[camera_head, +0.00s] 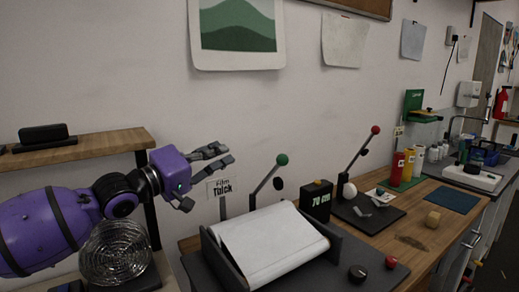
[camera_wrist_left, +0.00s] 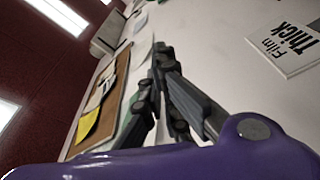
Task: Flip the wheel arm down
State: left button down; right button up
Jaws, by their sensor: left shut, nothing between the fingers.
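A lever arm with a green ball knob (camera_head: 282,159) stands up tilted to the right behind the white sheet-covered machine (camera_head: 270,240). A small dark disc (camera_head: 279,184) is beside it. A second raised lever with a red knob (camera_head: 375,130) and a dark disc stands farther right. I cannot tell for certain which of the two is the wheel arm. My left gripper (camera_head: 226,155) is in the air left of the green knob, apart from it. It is shut and empty, and its fingers meet in the left wrist view (camera_wrist_left: 162,62). My right gripper is out of view.
A black "70 cm" box (camera_head: 316,202) stands between the levers. A wooden shelf (camera_head: 90,147) and a round wire guard (camera_head: 114,252) are at left.

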pick_arm(q)
jog(key=w+d+p, duration=0.2)
jog(key=w+d, duration=0.3)
jog(key=d, duration=0.4)
jog(key=shift+w+d+f, duration=0.3)
jog(key=shift+w+d, duration=0.1)
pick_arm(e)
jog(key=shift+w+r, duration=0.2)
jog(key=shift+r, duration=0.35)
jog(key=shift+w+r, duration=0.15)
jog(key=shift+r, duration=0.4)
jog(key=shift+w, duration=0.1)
